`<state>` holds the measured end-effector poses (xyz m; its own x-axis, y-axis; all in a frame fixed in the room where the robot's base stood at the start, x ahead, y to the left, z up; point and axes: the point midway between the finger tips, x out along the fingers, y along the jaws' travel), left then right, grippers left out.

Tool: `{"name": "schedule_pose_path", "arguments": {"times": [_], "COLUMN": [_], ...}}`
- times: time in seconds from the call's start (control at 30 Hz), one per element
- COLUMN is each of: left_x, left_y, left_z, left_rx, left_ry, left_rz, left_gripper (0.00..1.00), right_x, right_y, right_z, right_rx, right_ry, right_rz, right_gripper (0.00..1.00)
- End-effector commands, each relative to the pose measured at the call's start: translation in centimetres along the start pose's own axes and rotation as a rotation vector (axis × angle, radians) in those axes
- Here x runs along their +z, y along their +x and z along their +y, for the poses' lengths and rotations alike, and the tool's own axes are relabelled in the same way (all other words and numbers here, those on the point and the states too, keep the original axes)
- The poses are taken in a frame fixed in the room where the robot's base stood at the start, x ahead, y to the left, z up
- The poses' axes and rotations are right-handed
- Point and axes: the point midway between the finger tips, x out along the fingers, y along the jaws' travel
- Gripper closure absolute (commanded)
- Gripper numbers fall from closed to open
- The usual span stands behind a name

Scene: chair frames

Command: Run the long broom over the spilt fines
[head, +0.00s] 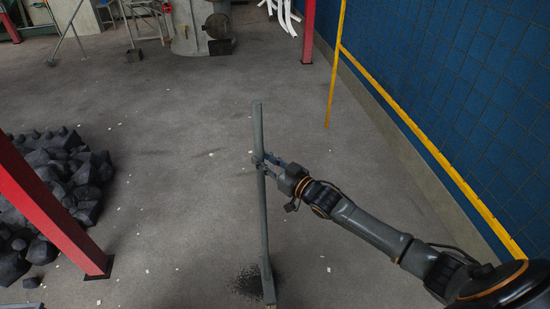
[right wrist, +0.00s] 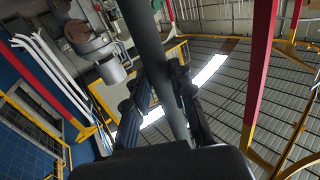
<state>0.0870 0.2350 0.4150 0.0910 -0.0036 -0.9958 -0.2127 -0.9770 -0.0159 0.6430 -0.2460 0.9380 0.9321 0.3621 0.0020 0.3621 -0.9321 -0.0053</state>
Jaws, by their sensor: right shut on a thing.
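The long broom (head: 263,215) stands nearly upright in the head view, a grey-green handle with its lower end at the floor. My right gripper (head: 261,161) is shut on the handle in its upper part. In the right wrist view the handle (right wrist: 154,55) runs between the two fingers of my right gripper (right wrist: 164,82). The spilt fines (head: 245,284) are a dark patch of grains on the grey floor, around and left of the broom's lower end. The broom's head is hard to make out at the bottom of the head view. My left gripper is not in view.
A heap of dark rocks (head: 62,172) lies at the left, behind a red post (head: 50,215). A blue wall (head: 465,90) with a yellow rail (head: 430,140) closes off the right. Small pale bits are scattered on the floor. The middle floor is otherwise open.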

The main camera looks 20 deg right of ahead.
Motion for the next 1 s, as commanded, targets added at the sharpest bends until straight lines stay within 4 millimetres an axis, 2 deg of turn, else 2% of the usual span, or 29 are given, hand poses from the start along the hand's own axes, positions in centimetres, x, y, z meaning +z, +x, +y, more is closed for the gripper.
{"name": "schedule_pose_path", "arguments": {"times": [0.23, 0.6, 0.77, 1.0], "left_x": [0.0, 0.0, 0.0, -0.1], "left_y": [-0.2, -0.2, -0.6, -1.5], "left_z": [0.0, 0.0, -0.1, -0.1], "left_rx": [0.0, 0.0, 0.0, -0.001], "left_ry": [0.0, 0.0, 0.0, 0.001], "left_rz": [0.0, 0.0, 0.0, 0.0], "left_gripper": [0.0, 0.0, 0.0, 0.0], "right_x": [-0.3, -0.2, -0.7, -1.6], "right_y": [1.4, 1.5, 1.0, -0.6], "right_z": [-1.7, -1.8, -1.1, 1.0], "right_rx": [0.001, 0.001, 0.002, 0.001], "right_ry": [-0.005, -0.009, -0.011, -0.011], "right_rz": [0.006, 0.003, 0.003, 0.002], "right_gripper": [1.0, 1.0, 1.0, 1.0]}}
